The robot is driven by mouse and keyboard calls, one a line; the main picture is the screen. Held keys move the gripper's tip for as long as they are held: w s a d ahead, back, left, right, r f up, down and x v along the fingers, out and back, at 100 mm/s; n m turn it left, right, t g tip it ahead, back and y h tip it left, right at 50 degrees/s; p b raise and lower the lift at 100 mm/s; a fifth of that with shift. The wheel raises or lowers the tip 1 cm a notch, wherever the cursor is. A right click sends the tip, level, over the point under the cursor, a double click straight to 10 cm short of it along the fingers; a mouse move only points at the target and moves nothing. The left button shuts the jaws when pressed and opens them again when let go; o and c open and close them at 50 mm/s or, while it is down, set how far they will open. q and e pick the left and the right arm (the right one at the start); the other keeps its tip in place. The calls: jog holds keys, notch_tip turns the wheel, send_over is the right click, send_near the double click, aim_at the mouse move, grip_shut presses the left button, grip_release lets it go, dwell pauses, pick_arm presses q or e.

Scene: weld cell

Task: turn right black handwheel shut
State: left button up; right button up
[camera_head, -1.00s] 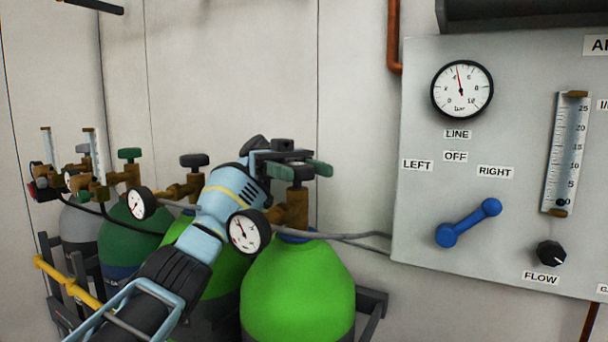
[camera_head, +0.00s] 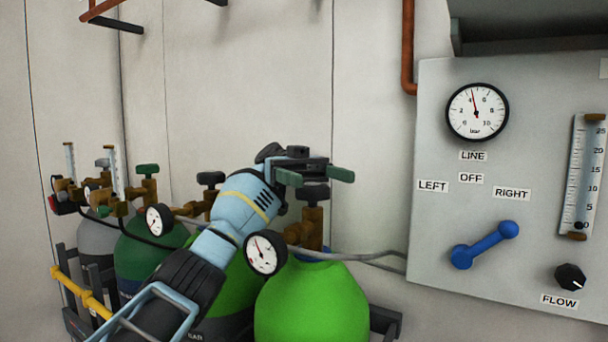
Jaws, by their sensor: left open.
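The right black handwheel (camera_head: 313,193) tops the brass valve (camera_head: 313,225) of the bright green cylinder (camera_head: 312,305). My left gripper (camera_head: 314,176) is open just above this handwheel, with one green finger to each side. The wheel shows below and between the fingers, and I see no finger closed on it. The other black handwheel (camera_head: 211,178) is on a valve further left, behind my left arm. How far the right wheel is turned cannot be told. My right gripper is not in view.
Pressure gauges (camera_head: 266,253) and grey hoses sit close around the valves. A panel (camera_head: 430,130) on the right carries a line gauge (camera_head: 477,112), a blue lever (camera_head: 485,245) and a flow knob (camera_head: 570,277). A yellow rail (camera_head: 82,290) is at lower left.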

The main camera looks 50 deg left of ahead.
pick_arm(q)
jog(key=shift+s+r, duration=0.1)
jog(key=shift+r, duration=0.8)
jog(key=shift+s+d+f, duration=0.1)
jog(key=shift+d+f, duration=0.1)
jog(key=shift+f, duration=0.15)
jog(key=s+d+r+b, duration=0.1)
jog(key=s+d+b, duration=0.2)
jog(key=s+d, duration=0.6)
jog(key=s, duration=0.3)
jog(key=shift+d+r, duration=0.3)
jog(key=shift+d, duration=0.05)
jog(key=shift+c, duration=0.2)
